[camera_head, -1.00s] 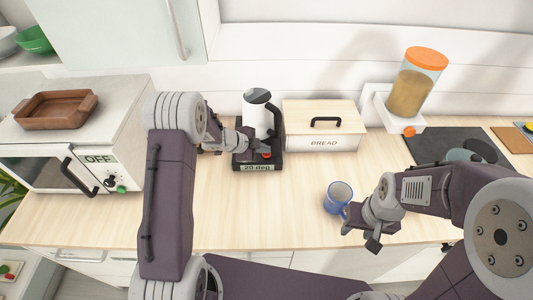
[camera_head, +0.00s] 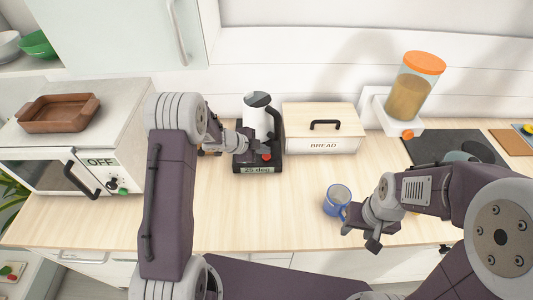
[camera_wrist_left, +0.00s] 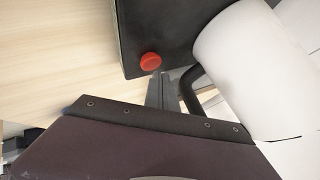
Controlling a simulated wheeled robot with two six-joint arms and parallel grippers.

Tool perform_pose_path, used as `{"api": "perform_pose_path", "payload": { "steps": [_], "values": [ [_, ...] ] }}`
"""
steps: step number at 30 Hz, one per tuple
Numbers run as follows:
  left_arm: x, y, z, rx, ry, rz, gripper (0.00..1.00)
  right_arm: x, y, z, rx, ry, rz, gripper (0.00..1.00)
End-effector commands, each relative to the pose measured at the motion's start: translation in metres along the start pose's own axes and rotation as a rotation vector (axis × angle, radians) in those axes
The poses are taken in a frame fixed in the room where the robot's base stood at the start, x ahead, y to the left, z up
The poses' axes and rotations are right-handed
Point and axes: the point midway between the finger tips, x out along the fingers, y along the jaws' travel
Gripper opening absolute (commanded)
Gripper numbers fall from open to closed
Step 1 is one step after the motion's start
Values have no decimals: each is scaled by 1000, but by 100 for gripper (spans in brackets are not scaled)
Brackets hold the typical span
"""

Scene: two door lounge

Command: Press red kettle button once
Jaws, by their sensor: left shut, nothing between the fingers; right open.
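The white kettle (camera_head: 257,118) stands upright on its black base (camera_head: 272,163) at the back of the counter, with a display that reads "25 deg". The red button (camera_head: 266,157) is on the base's front right; it also shows in the left wrist view (camera_wrist_left: 151,61). My left gripper (camera_head: 257,151) is shut and empty over the base, its tips very close to the button. In the left wrist view the fingertips (camera_wrist_left: 160,76) are just below the button; I cannot tell whether they touch it. My right gripper (camera_head: 360,228) is open beside the blue mug.
A bread box (camera_head: 323,143) stands right of the kettle. A blue mug (camera_head: 337,198) is near the front edge. A microwave marked OFF (camera_head: 45,171) is on the left, a dispenser (camera_head: 411,90) and dark hob on the right. The counter's middle is clear.

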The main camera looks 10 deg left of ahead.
Motion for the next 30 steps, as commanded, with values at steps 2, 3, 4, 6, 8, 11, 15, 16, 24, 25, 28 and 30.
{"api": "perform_pose_path", "payload": {
  "steps": [2,3,4,6,8,11,15,16,24,25,28,30],
  "values": [
    [-4,-3,-3,0,0,0,0,-6,0,-1,0,0,0,45],
    [-3,-2,-2,0,0,0,0,-5,0,0,0,0,0,45],
    [-3,-2,-2,0,0,0,0,-5,0,0,0,0,0,45],
    [-2,-2,-2,0,0,0,0,-4,0,0,0,0,0,45],
    [-2,-2,-2,0,0,0,0,-4,0,0,0,0,0,45],
    [-3,-2,-2,0,0,0,0,-5,0,0,0,0,0,45],
    [-9,-7,-7,0,0,-1,0,-14,0,-2,0,0,0,45],
    [-12,-9,-8,0,0,0,0,-18,0,-2,0,0,0,45],
    [-30,-22,-22,-1,0,0,0,-46,-1,-5,0,0,0,45],
    [-32,-24,-24,-1,0,0,0,-49,-1,-5,0,0,0,45],
    [-38,-28,-28,-1,0,0,0,-58,-1,-6,0,0,0,45],
    [-39,-29,-28,0,0,0,0,-59,-1,-6,0,0,0,45]
  ]
}}
